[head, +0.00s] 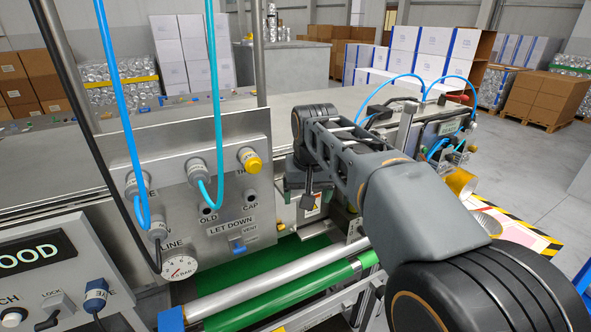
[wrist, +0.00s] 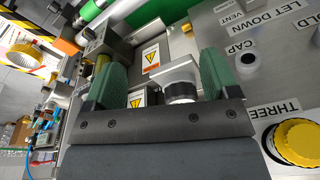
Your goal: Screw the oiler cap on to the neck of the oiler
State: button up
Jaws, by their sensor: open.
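My gripper (wrist: 163,75) is open in the wrist view, its two green fingers spread apart. A pale square-topped part with a round grey neck and black ring (wrist: 181,91) shows between the fingers, near the right one. It may be the oiler or its cap; I cannot tell which, nor whether a finger touches it. A round fitting with a dark centre, labelled CAP (wrist: 247,60), stands on the steel panel right of the fingers. In the head view my gripper (head: 306,190) is at the panel's right edge, and the arm hides part of that area.
The steel panel (head: 165,150) carries hoses, a gauge (head: 180,267) and a yellow knob (head: 250,160), also in the wrist view (wrist: 300,142). A green belt (head: 255,262) and a metal roller (head: 250,288) run below. A warning label (wrist: 151,57) lies beyond the fingers.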

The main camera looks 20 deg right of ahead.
jog(key=shift+m+g, duration=0.7)
jog(key=shift+g, duration=0.2)
jog(key=w+r+p, duration=0.1)
jog(key=w+r, duration=0.1)
jog(key=w, duration=0.1)
jog(key=w+r+p, duration=0.1)
jog(key=w+r, duration=0.1)
jog(key=w, duration=0.1)
jog(key=w+r+p, duration=0.1)
jog(key=w+r, duration=0.2)
jog(key=shift+r, duration=0.1)
jog(key=shift+w+r+p, duration=0.35)
jog(key=shift+w+p, duration=0.1)
jog(key=shift+w, duration=0.1)
jog(key=shift+f+b, duration=1.25)
jog(key=shift+f, duration=3.25)
jog(key=shift+p, duration=0.45)
